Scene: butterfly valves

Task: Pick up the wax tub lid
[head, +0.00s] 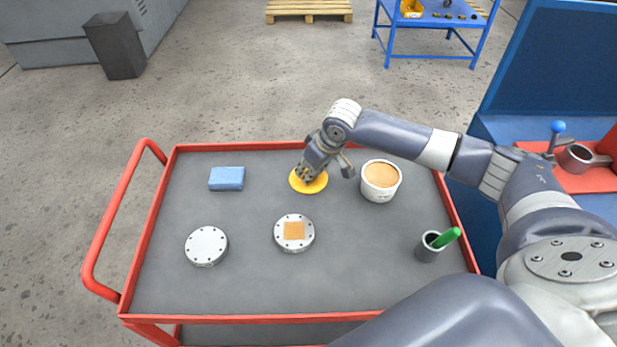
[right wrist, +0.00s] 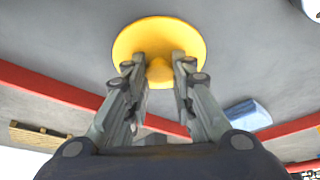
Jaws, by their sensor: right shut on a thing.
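The yellow wax tub lid (head: 316,186) is a round disc with a raised middle knob, at the back middle of the cart top. In the right wrist view the lid (right wrist: 160,32) faces me, with its knob between my fingertips. My right gripper (head: 307,177) points down over the lid and is shut on the knob. I cannot tell whether the lid still touches the cart surface. The white wax tub (head: 380,190) stands uncovered to the right of the lid, with tan wax showing inside. My left gripper is not in view.
The grey, red-railed cart (head: 265,285) also holds a blue sponge (head: 227,179), a plain metal disc (head: 206,246), a disc with an orange square (head: 294,233), and a dark cup (head: 428,249) with a green-handled item. A blue bench (head: 500,130) stands right. The cart's front middle is clear.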

